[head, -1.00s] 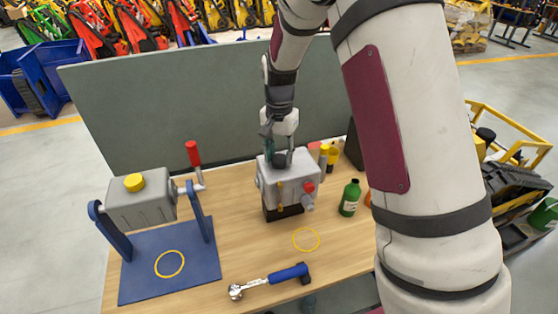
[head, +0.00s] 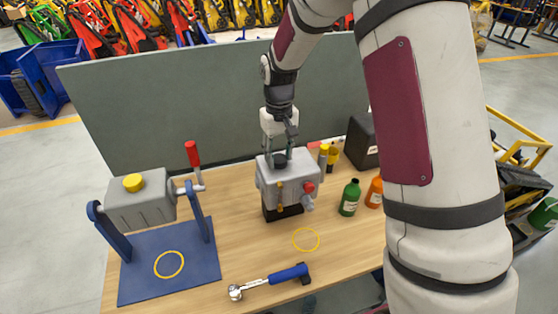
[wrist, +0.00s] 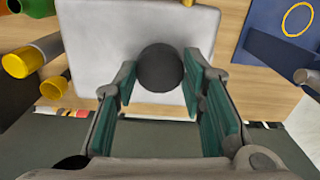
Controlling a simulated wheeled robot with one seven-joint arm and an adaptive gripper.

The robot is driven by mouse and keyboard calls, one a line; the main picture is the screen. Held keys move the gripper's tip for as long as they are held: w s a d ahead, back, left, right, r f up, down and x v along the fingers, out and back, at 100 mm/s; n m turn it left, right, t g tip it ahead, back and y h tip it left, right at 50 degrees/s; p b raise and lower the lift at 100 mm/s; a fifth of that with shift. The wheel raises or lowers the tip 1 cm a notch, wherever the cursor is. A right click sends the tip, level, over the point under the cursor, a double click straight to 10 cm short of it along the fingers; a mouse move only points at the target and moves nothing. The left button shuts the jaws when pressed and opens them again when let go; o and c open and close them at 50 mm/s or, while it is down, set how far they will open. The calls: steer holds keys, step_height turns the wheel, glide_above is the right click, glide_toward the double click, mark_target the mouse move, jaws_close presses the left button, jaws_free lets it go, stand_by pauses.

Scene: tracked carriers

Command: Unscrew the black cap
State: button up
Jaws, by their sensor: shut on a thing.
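The black cap (head: 280,161) sits on top of a grey box-shaped housing (head: 292,182) that stands on a dark base on the table. My gripper (head: 281,154) reaches down to the cap from above and is shut on it. In the wrist view the round cap (wrist: 160,68) lies between the teal finger pads of my gripper (wrist: 157,78), over the pale top of the housing (wrist: 100,30). The housing has a red knob (head: 308,187) on its front. The cap's lower edge and any thread are hidden.
A green bottle (head: 350,198) and an orange bottle (head: 374,193) stand right of the housing, near yellow-topped cylinders (head: 332,156) and a black box (head: 362,142). A blue-handled wrench (head: 288,274) lies in front. A grey tank (head: 142,205) on a blue stand is left.

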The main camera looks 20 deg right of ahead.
steer(key=shift+f+n, duration=0.1)
steer(key=shift+n, duration=0.3)
steer(key=n, duration=0.9)
steer(key=shift+p, duration=0.3)
steer(key=o, duration=1)
